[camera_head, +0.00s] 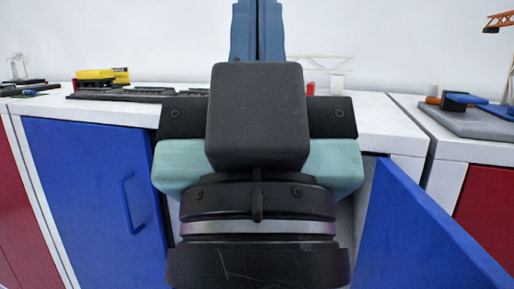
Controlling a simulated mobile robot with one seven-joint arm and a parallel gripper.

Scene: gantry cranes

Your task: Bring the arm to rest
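My gripper (258,8) points up and away in the middle of the head view. Its two blue-grey fingers lie side by side with only a thin dark line between them, so it looks shut, and no object shows in it. The fingers reach the top edge of the picture and their ends may be cut off. My dark wrist, with teal parts at its sides, fills the centre and hides much of the cabinet and counter behind it.
A white counter (375,130) runs behind my arm. A yellow model part (95,74), dark track pieces (125,94) and a grey base (465,122) stand on the counters.

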